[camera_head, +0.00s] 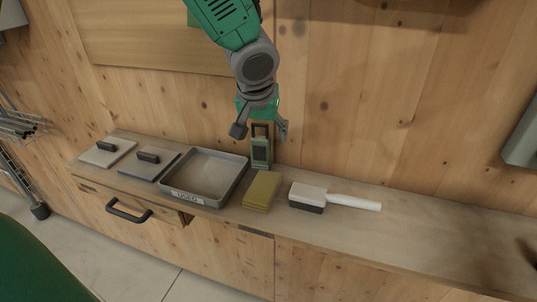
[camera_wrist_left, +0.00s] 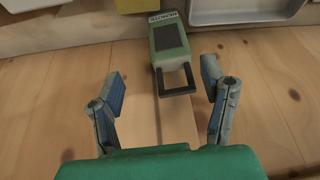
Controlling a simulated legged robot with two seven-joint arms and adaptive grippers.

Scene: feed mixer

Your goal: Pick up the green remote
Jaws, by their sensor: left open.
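The green remote (camera_head: 261,153) has a dark screen and a black loop handle at its top. My right gripper is not in view.
The grey tray (camera_head: 163,190) is left of the remote. A yellow-green block (camera_head: 262,190) lies in front, and a white-handled brush (camera_head: 333,198) lies to the right. Two flat lidded pieces (camera_head: 108,153) (camera_head: 148,164) lie at the left. The shelf's right part (camera_head: 430,225) is mostly clear.

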